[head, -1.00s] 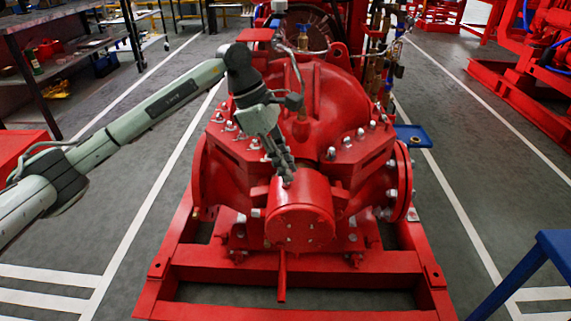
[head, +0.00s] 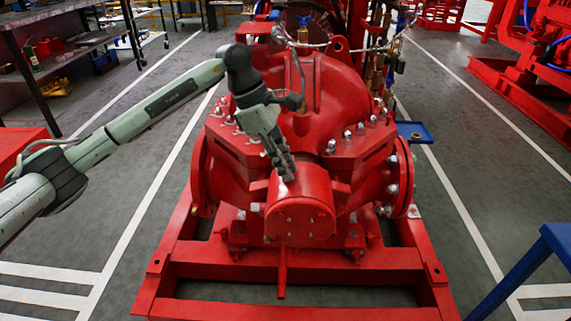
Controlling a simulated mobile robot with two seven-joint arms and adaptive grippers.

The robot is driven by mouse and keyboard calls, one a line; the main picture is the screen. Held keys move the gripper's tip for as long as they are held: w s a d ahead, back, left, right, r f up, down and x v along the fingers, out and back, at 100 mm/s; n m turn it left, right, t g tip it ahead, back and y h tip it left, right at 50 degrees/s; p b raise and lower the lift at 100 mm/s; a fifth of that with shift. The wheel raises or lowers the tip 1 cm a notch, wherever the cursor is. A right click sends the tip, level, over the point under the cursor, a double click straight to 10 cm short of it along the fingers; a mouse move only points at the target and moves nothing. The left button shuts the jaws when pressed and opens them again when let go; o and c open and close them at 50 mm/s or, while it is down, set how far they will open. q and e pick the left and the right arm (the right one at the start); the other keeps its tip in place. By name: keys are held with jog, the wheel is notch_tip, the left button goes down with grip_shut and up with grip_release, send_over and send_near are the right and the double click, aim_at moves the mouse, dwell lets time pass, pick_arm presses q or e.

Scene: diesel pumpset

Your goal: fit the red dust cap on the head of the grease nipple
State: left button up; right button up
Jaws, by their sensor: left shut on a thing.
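My left gripper (head: 286,172) reaches in from the left and points down at the top of the red cylindrical bearing housing (head: 300,208) at the front of the pump. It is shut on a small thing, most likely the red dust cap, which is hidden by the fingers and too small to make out. The grease nipple cannot be made out either; the fingertips cover that part of the housing top. Whether the held thing touches the housing cannot be told. My right gripper is not in view.
The red pump casing (head: 335,110) with bolted flanges rises behind the housing, on a red base frame (head: 290,265). A small blue tray (head: 414,131) is at its right. A blue stand (head: 540,255) is at the right edge, and shelving (head: 60,50) is at far left. The floor alongside is clear.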

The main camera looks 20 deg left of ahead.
pick_arm(q)
jog(key=o, duration=0.8)
jog(key=shift+f, duration=0.15)
jog(key=v, duration=1.2)
